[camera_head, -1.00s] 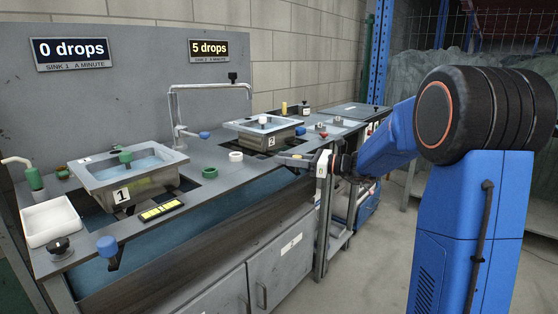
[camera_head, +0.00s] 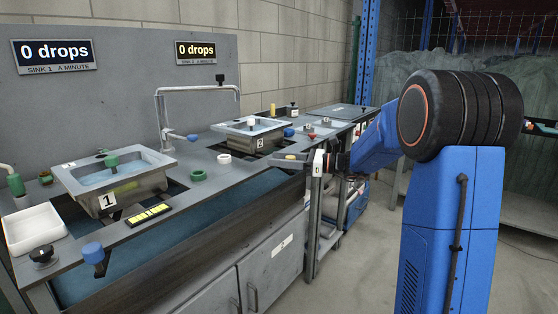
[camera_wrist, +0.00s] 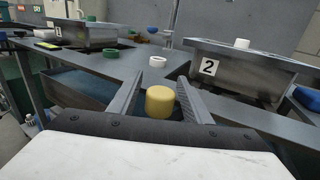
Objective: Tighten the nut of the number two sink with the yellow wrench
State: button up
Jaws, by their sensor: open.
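My gripper (camera_head: 284,163) is open at the counter's front edge, in front of the number two sink (camera_head: 251,127). In the wrist view its two fingers (camera_wrist: 161,82) stand either side of a round yellow piece (camera_wrist: 159,102), with gaps on both sides. The yellow piece also shows at the fingers in the head view (camera_head: 290,157); I cannot tell whether it is the yellow wrench. The number two sink is at the right of the wrist view (camera_wrist: 238,72). Its nut is not clearly visible. The sink 2 sign (camera_head: 196,51) reads 0 drops.
Sink 1 (camera_head: 135,184) stands at the left, under a 0 drops sign (camera_head: 54,54). A green ring (camera_head: 198,175) and a white ring (camera_head: 223,159) lie between the sinks. A blue knob (camera_head: 289,132) is right of sink 2. A faucet (camera_head: 160,110) stands behind.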

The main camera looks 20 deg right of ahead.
jog(key=v, duration=1.7)
jog(key=s+a+f+n+g+h, duration=0.3)
jog(key=s+a+n, duration=0.2)
jog(key=s+a, duration=0.35)
jog(key=s+a+f+n+g+h, duration=0.3)
jog(key=s+a+f+n, duration=0.15)
jog(key=s+a, duration=0.45)
jog(key=s+d+f+n+h, duration=0.2)
jog(key=s+n+h, duration=0.1)
jog(key=s, duration=0.3)
jog(key=s+d+f+n+t+h, duration=0.1)
jog(key=s+d+f+n+h, duration=0.1)
jog(key=s+n, duration=0.4)
jog(key=s+d+f+n+t+h, duration=0.1)
jog(key=s+d+f+n+h, duration=0.1)
jog(key=s+n+h, duration=0.2)
jog(key=s+n, duration=0.1)
jog(key=s, duration=0.1)
jog(key=shift+s+f+h, duration=0.3)
jog(key=shift+f+h, duration=0.1)
